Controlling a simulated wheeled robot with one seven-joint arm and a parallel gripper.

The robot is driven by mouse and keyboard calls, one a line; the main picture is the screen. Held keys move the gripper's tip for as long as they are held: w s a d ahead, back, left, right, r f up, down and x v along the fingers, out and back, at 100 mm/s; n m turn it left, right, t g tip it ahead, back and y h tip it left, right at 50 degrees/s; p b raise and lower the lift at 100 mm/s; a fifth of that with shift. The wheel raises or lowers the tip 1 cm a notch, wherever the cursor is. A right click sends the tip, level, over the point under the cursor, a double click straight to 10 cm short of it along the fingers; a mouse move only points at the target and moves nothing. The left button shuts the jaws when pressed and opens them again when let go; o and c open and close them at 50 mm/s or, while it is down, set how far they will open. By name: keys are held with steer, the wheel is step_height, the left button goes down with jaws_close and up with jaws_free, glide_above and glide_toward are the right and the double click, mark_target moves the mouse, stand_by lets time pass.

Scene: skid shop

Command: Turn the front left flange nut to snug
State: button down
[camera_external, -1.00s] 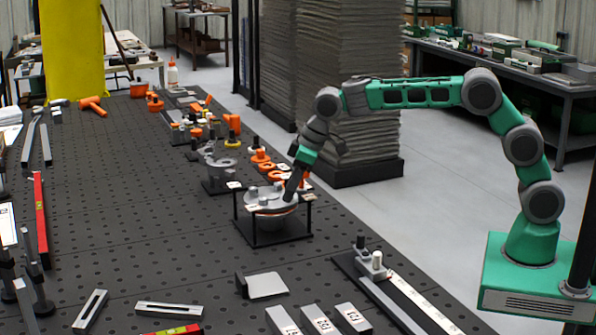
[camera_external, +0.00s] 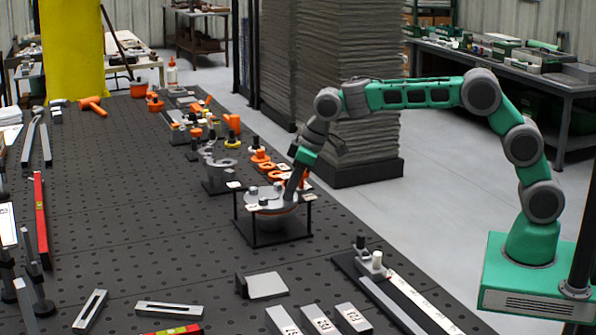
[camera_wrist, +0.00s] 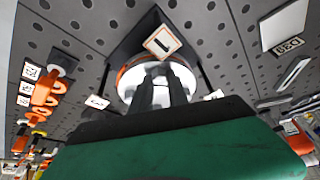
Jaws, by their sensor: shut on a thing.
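The round grey flange (camera_external: 262,206) sits in a black open-frame stand (camera_external: 256,243) on the bench. Several nuts or studs (camera_external: 253,191) stand up from its top face. My gripper (camera_external: 289,198) reaches down to the right side of the flange, its dark fingers close together. In the wrist view, the fingers (camera_wrist: 161,88) point at the pale flange face, which has an orange edge (camera_wrist: 124,72). My gripper is shut on a flange nut, mostly hidden between the fingers. I cannot tell from these views which nut it is.
A tag marked 1 (camera_wrist: 163,42) lies beside the flange. Orange clamps (camera_external: 262,158) and a grey fixture (camera_external: 216,172) stand behind the stand. A flat grey plate (camera_external: 266,285) and a rail fixture (camera_external: 385,290) are nearer.

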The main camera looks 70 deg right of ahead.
steer(key=shift+a+m, duration=0.1)
steer(key=shift+m, duration=0.3)
steer(key=m+h, duration=0.1)
steer(key=m, duration=0.1)
steer(key=shift+a+r+m, duration=0.1)
steer(key=shift+a+m, duration=0.05)
steer(key=shift+m, duration=0.25)
steer(key=m+h+p, duration=0.1)
steer(key=m+p, duration=0.2)
steer(key=shift+r+m+h, duration=0.15)
steer(key=shift+m+h, duration=0.15)
steer(key=shift+h, duration=0.1)
steer(key=m+h+p, duration=0.1)
steer(key=m+p, duration=0.2)
steer(key=shift+w+a+r+m+g+p, duration=0.1)
steer(key=shift+m+g+p, duration=0.2)
steer(key=shift+p, duration=0.1)
steer(key=m+p, duration=0.2)
steer(key=m+g+h+p, duration=0.1)
steer(key=p, duration=0.1)
steer(key=shift+w+f+m, duration=0.15)
steer(key=shift+f+m, duration=0.05)
steer(key=shift+m, duration=0.2)
steer(key=shift+p, duration=0.3)
steer(key=c, duration=1.3)
jaws_free()
steer(key=shift+f, duration=0.1)
